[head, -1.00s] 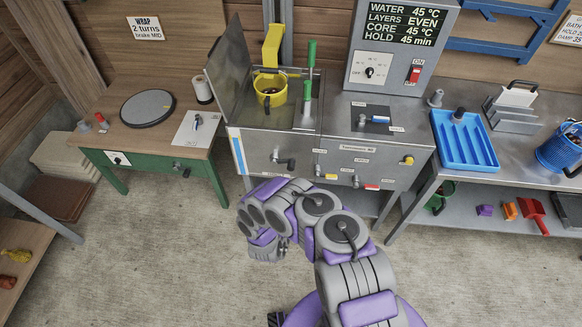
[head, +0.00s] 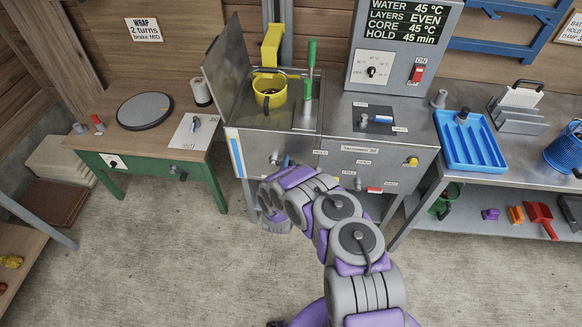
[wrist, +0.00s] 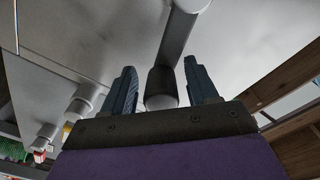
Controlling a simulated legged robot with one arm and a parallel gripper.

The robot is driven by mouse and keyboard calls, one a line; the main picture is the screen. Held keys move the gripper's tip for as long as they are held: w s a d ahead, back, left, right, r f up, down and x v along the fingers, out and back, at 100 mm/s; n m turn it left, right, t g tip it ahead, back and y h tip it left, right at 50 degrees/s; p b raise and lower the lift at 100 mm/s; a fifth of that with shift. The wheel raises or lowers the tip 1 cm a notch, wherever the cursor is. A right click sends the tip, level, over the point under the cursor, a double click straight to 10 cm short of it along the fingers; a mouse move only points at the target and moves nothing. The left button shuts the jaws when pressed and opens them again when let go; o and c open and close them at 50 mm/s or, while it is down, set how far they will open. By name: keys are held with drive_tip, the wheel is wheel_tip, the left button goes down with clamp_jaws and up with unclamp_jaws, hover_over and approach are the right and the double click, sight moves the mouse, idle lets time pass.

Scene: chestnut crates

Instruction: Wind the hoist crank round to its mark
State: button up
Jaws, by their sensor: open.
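The hoist crank (head: 274,157) is on the front of the steel tank cabinet (head: 248,140), below the tub. In the head view my arm hides most of it. In the wrist view the crank's metal arm (wrist: 180,38) comes down to a dark round grip (wrist: 161,84). My gripper (wrist: 160,68) is open, with one blue-grey finger on each side of the grip and gaps showing. It also shows at the cabinet front in the head view (head: 284,163). I cannot make out the crank's mark.
A yellow pot (head: 269,95) hangs on a yellow hook (head: 271,45) over the open tub. A knob (head: 413,162) sits to the right on the cabinet front. A green bench (head: 148,147) stands at left, a steel table (head: 478,177) at right. The floor in front is clear.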

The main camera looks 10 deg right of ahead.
drive_tip(key=shift+c, duration=0.2)
clamp_jaws()
drive_tip(key=shift+s+f, duration=0.1)
drive_tip(key=shift+r+n, duration=0.2)
drive_tip(key=shift+n, duration=0.1)
idle(0.7)
